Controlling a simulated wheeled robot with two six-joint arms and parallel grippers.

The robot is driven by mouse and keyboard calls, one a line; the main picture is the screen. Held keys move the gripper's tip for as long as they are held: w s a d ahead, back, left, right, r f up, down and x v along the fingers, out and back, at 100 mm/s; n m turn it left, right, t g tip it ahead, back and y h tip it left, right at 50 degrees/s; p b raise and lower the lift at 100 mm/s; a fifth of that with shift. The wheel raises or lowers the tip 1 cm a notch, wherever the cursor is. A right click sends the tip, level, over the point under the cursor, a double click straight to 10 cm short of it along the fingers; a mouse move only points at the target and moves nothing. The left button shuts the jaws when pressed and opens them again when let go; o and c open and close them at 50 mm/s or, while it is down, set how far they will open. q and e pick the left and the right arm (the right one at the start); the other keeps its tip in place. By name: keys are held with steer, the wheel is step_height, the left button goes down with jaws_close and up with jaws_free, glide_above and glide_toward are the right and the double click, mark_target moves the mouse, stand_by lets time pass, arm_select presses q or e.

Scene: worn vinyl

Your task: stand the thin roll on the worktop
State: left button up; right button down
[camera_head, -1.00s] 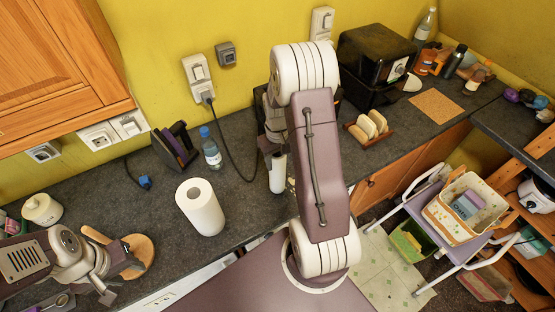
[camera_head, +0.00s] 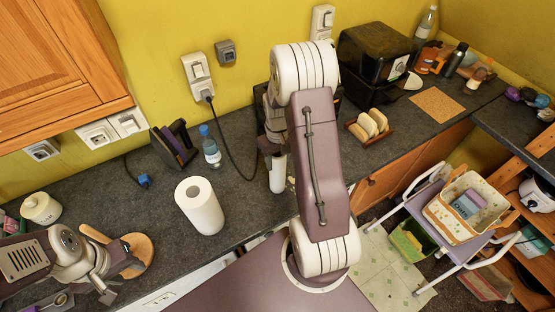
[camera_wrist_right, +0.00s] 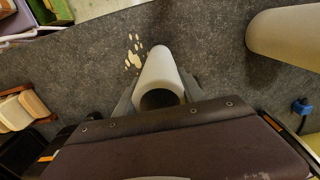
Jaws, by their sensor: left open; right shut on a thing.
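The thin roll is a narrow white tube (camera_head: 277,174), upright in the head view beside my right forearm. It also shows in the right wrist view (camera_wrist_right: 160,72), with its dark open end facing the camera. My right gripper (camera_wrist_right: 158,92) is shut on it, a finger on either side. In the head view, my right arm hides much of that gripper. I cannot tell whether the roll's lower end touches the dark grey worktop (camera_head: 95,190). My left gripper (camera_head: 122,280) is open and empty at the lower left, near a round wooden board (camera_head: 141,248).
A thick white paper roll (camera_head: 201,208) stands left of the thin roll. The worktop's front edge is close to the thin roll.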

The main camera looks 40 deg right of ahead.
steer(key=shift+f, duration=0.15)
steer(key=c, duration=0.6)
jaws_free()
step_height(320, 180, up, 8)
steer(key=p, duration=0.7)
stand_by(1.1)
